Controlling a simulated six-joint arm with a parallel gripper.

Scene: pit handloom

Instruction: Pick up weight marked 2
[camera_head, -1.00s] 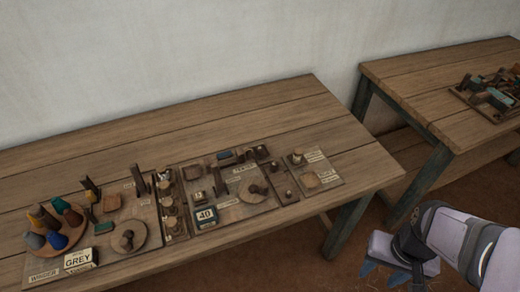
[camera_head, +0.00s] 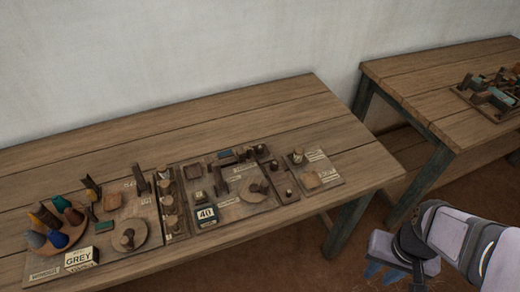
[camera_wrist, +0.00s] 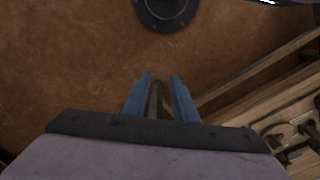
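Several small round weights (camera_head: 169,204) stand in a row in a narrow wooden rack on the near table. Another small round piece (camera_head: 297,156) stands on the board at the right end. Their markings are too small to read, so I cannot tell which is marked 2. My gripper (camera_head: 378,272) hangs at the lower right, off the table's right end and apart from the weights. In the wrist view its two blue fingers (camera_wrist: 160,76) are apart with a gap between them. I see nothing held; a thin post shows behind the gap.
A board with coloured cones (camera_head: 58,238) and a GREY block (camera_head: 81,259) lies at the left. A block marked 40 (camera_head: 206,215) sits mid-table. The back of the near table (camera_head: 200,115) is clear. A second table (camera_head: 430,75) stands at right.

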